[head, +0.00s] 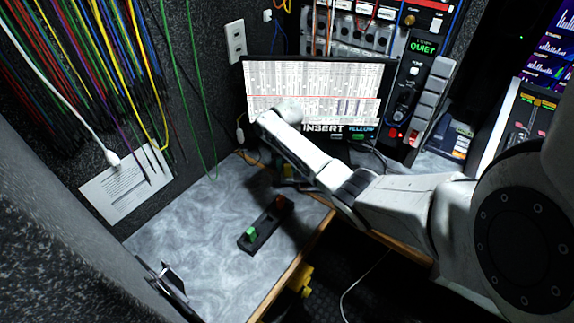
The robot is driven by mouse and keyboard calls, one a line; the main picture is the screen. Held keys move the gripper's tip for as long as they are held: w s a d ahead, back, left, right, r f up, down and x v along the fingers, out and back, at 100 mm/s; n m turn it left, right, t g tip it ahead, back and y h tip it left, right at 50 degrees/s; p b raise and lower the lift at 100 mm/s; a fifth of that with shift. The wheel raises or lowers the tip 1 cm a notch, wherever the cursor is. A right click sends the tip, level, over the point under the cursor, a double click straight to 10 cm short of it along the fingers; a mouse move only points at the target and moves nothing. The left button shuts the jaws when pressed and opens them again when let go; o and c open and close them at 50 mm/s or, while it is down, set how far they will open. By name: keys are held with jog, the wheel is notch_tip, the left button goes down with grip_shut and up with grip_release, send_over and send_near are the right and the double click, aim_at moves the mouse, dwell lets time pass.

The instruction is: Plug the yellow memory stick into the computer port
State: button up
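I cannot make out a yellow memory stick for certain. The screen (312,88) behind my arm shows a table and, below it, the words "INSERT" and "YELLOW". The computer port is not clearly visible. My white arm crosses in front of the screen's lower part and the desk's back right. My gripper (287,172) seems to be the dark shape partly hidden behind the forearm; its fingers cannot be made out.
The desk (190,235) is bare left of the holder, with a wooden front edge (292,268). A dark bracket (168,278) stands at its near left. Colored cables hang on the left wall above a paper sheet (127,186). A rack (375,30) stands behind the screen.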

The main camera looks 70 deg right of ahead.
aim_at(287, 165)
jog(key=shift+o, duration=1.1)
jog(key=shift+r, duration=0.15)
notch_tip(287, 165, up, 10)
jog(key=shift+r, duration=0.25)
